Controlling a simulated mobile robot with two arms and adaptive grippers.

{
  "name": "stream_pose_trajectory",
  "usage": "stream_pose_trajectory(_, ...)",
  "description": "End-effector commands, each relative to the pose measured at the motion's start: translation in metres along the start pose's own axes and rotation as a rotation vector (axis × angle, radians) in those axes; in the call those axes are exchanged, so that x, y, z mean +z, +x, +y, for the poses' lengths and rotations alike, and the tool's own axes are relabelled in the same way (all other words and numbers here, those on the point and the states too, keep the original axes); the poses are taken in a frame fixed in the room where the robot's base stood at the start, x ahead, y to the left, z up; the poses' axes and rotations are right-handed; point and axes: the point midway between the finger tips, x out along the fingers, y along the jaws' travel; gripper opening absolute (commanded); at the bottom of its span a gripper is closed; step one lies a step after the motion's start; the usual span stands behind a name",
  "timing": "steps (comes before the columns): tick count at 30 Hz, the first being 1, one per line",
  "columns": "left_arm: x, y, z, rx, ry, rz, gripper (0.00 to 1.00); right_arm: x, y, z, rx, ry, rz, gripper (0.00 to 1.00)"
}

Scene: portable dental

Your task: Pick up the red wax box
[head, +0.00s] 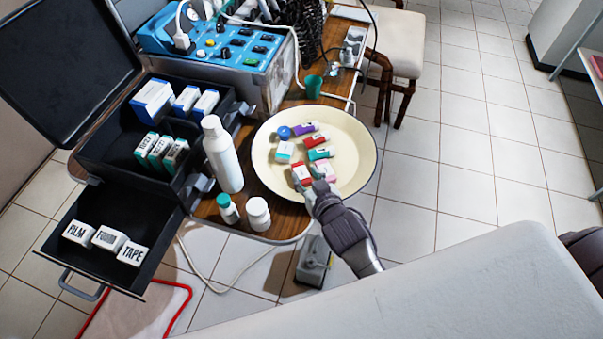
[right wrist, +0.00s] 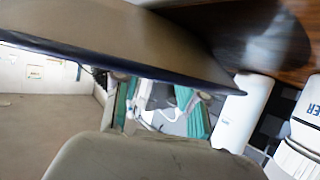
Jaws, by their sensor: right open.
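A small red box with a white face (head: 301,174) lies in the cream basin (head: 264,185), near its front edge. I cannot read its label, so I cannot be sure it is the wax box. My right gripper (head: 313,186) reaches over the basin's front rim. Its open fingers are beside the red box, and I cannot tell whether they touch it. The right wrist view is too close and unclear to show the box. My left gripper is not in view.
An open black case (head: 92,150) is farther left.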

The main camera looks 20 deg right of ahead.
Motion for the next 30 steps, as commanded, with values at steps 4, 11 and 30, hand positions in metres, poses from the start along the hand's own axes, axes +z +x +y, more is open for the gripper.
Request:
stream_pose_trajectory(4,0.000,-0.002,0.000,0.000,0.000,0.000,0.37,-0.001,0.021,-0.001,0.000,-0.001,0.002,0.42)
stream_pose_trajectory(11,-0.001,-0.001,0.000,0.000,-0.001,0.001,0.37,0.000,0.048,-0.002,-0.001,0.000,0.001,0.42)
stream_pose_trajectory(30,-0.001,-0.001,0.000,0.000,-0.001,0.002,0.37,0.001,0.049,-0.002,-0.001,0.000,0.000,0.05)
